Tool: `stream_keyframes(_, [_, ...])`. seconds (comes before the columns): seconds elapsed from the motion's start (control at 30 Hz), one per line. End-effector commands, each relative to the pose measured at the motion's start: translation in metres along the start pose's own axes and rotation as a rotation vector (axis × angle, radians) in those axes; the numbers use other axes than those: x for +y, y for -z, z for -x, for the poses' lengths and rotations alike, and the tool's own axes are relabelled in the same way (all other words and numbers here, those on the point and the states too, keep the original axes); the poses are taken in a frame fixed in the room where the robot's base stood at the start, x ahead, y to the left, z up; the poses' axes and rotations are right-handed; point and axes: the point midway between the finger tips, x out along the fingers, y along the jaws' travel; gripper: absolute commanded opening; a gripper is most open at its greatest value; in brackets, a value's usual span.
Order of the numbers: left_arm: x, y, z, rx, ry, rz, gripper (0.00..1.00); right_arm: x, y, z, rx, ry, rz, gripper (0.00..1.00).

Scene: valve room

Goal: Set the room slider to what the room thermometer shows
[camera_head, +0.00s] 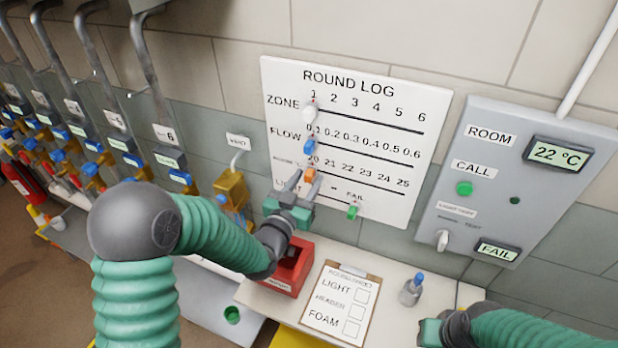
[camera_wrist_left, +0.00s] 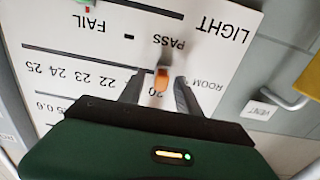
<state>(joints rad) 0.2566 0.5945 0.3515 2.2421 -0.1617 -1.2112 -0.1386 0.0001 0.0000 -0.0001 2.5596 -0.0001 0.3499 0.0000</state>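The room thermometer (camera_head: 558,153) on the grey panel at the right reads 22 °C. The ROUND LOG board (camera_head: 425,100) carries a room row numbered 20 to 25. Its orange room slider (camera_head: 309,174) stands at the left end, near 20. My left gripper (camera_head: 302,184) is at this slider, fingers apart. In the left wrist view the orange slider (camera_wrist_left: 161,79) shows between the open fingertips, with a gap on both sides. My right gripper (camera_head: 431,332) is low at the bottom right of the head view; its fingers are not clear.
White zone slider (camera_head: 311,113) and blue flow slider (camera_head: 310,145) stand above the orange one; a green slider (camera_head: 353,212) is below, at FAIL. A red box (camera_head: 290,270), clipboard (camera_head: 340,305) and small bottle (camera_head: 412,290) stand on the shelf below. Valves line the left.

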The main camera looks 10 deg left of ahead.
Motion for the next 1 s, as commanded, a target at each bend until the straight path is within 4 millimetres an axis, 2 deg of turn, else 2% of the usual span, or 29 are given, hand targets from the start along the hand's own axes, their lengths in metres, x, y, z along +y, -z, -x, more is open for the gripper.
stream_keyframes(0.1, [0.0003, 0.0010, -0.0114, 0.002, 0.000, 0.001, 0.40, 0.0000, 0.0004, 0.0025, 0.000, 0.000, 0.000, 0.33])
stream_keyframes(0.4, [0.0004, -0.0003, -0.0144, 0.000, 0.000, 0.000, 0.39, -0.0001, 0.0002, 0.0021, -0.001, 0.000, 0.000, 0.33])
stream_keyframes(0.7, [0.0001, -0.0005, -0.0145, 0.000, 0.000, 0.000, 0.00, 0.0000, 0.0002, 0.0021, -0.001, 0.000, 0.000, 0.33])
stream_keyframes(1.0, [0.0002, -0.0002, -0.0145, 0.001, 0.000, -0.001, 0.00, 0.0000, 0.0002, 0.0021, -0.001, 0.000, 0.000, 0.33])
